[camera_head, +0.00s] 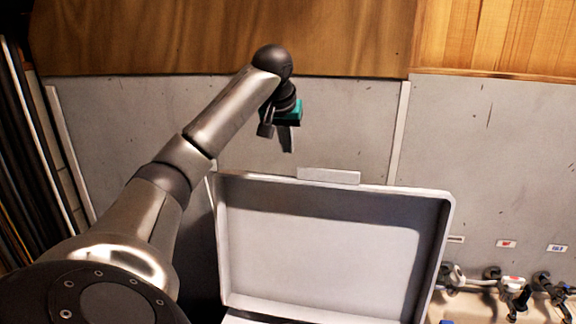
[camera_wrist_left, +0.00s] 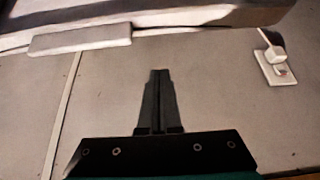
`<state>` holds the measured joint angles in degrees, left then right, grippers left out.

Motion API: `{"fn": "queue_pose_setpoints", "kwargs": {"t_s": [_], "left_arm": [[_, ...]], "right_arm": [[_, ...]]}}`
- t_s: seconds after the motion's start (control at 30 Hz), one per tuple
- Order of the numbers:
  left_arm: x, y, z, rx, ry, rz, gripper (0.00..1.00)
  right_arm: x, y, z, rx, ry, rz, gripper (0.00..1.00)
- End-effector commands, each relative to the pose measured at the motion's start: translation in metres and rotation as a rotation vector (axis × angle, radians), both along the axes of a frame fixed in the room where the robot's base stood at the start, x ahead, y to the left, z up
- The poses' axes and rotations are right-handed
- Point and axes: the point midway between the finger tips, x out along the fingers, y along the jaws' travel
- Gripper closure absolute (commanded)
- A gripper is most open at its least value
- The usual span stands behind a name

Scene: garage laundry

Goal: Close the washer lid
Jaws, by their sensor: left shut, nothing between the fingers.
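The washer lid (camera_head: 330,250) stands open and upright in the head view, its hollow inner side facing me. A flat tab (camera_head: 329,176) sticks up from the middle of its top edge. My left gripper (camera_head: 287,150) is above the lid's top edge, a little left of the tab, and apart from the lid in the picture. In the left wrist view my left gripper (camera_wrist_left: 159,75) is shut with nothing between its fingers. The lid's edge (camera_wrist_left: 200,20) and the tab (camera_wrist_left: 80,39) show beyond the fingertips at the top. The washer's body is mostly out of view. My right gripper is not in view.
A grey panelled wall (camera_head: 490,150) stands behind the lid, with wood panelling (camera_head: 250,35) above. Several tools hang on a rack (camera_head: 500,285) at the lower right. Long boards (camera_head: 30,150) stand at the far left. A white wall fitting (camera_wrist_left: 273,60) shows in the wrist view.

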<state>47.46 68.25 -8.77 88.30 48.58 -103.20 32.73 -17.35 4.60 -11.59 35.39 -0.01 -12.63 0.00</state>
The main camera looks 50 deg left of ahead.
Motion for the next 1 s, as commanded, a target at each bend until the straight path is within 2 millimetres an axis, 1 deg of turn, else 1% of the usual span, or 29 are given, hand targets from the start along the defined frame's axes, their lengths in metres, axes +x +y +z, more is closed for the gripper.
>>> {"fn": "queue_pose_setpoints", "kwargs": {"t_s": [0.03,0.1,0.23,0.33,0.57,0.8,1.0], "left_arm": [[0.004,0.003,-0.010,-0.002,0.006,0.000,1.00],[0.010,0.008,-0.023,-0.003,0.007,-0.001,1.00],[0.021,0.018,-0.047,-0.002,0.007,0.001,1.00],[0.030,0.025,-0.065,-0.003,0.005,0.000,1.00],[0.013,0.011,-0.062,0.005,0.004,-0.003,1.00],[0.002,0.002,-0.060,0.001,0.001,-0.001,1.00],[-0.001,-0.001,-0.059,0.001,0.001,-0.001,1.00]], "right_arm": [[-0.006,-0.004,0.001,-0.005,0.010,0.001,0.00],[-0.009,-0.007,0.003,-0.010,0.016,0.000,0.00],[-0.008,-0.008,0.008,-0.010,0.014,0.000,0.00],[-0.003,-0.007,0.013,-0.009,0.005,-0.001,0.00],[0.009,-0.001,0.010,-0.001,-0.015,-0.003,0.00],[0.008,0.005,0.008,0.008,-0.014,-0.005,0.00],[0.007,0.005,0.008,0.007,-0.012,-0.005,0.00]]}}
